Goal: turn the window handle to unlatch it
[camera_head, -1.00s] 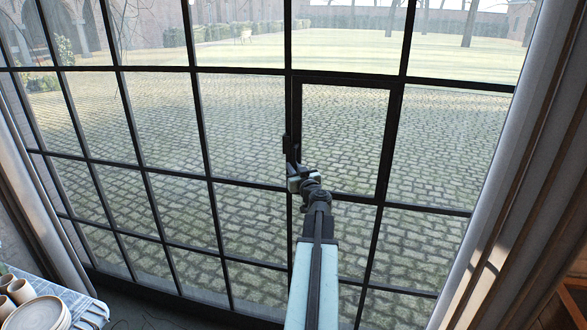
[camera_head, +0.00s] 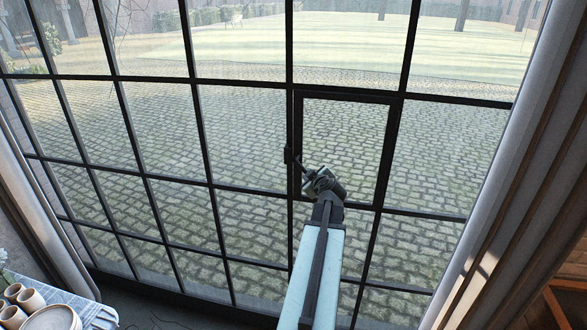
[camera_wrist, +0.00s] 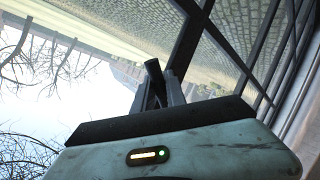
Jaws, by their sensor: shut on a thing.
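The small framed window pane (camera_head: 343,98) sits in the large black-gridded window, with its frame closed against the grid as far as I can see. The dark window handle (camera_head: 289,155) is on the left side of that frame. Its lever slants down and to the right toward my gripper (camera_head: 312,178). My gripper is shut on the lever near its lower end. In the wrist view, the dark end of the handle (camera_wrist: 153,72) stands up between my jaws (camera_wrist: 163,95). The exact contact is partly hidden by the gripper body.
A grey curtain (camera_head: 500,170) hangs at the right, and another curtain (camera_head: 50,215) at the left. A table with a cloth (camera_head: 85,305), cups (camera_head: 32,301) and plates (camera_head: 52,318) is at the lower left. Free space lies in front of the window.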

